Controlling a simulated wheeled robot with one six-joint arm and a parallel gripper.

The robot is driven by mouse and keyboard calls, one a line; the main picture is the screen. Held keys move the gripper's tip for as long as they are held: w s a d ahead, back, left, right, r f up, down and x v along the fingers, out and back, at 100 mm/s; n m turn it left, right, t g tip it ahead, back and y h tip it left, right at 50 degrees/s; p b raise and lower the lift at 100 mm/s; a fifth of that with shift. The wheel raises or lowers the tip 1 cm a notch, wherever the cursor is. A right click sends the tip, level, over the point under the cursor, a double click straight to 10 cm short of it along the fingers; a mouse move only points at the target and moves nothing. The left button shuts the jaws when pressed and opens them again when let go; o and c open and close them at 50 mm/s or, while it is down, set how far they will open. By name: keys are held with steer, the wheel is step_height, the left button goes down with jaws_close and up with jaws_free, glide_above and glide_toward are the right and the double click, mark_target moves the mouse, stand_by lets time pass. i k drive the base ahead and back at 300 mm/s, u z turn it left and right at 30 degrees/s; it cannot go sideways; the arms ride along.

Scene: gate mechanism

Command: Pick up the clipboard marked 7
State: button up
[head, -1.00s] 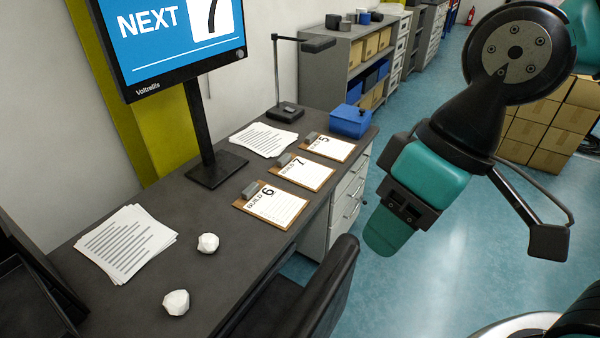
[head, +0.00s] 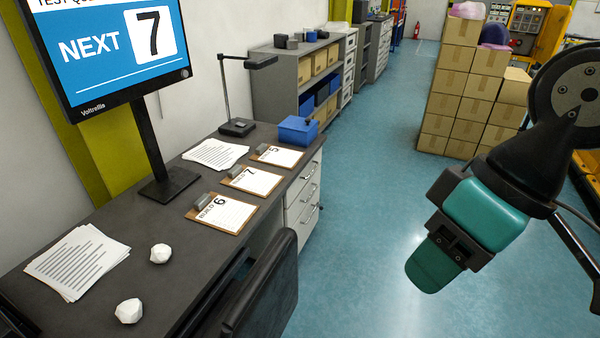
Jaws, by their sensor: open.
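The clipboard marked 7 (head: 250,180) lies flat on the dark desk (head: 105,225), with a grey clip at its upper left. It lies between the clipboard marked 6 (head: 223,213), nearer me, and the clipboard marked 5 (head: 279,156), farther off. My gripper (head: 432,270) hangs over the floor to the right of the desk, well apart from the clipboards. It points down and holds nothing that I can see. Its jaws are open, though the gap between the fingers is hard to see from this side.
A black chair (head: 265,285) stands against the desk's front edge. A monitor (head: 110,50) reading NEXT 7, a desk lamp (head: 238,128), a blue box (head: 298,130), papers and two crumpled balls are on the desk. Stacked cartons (head: 455,100) stand behind. The blue floor between is clear.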

mark_target(260, 182)
steer(key=z, duration=0.4)
steer(key=i, duration=3.2)
steer(key=u, duration=3.05)
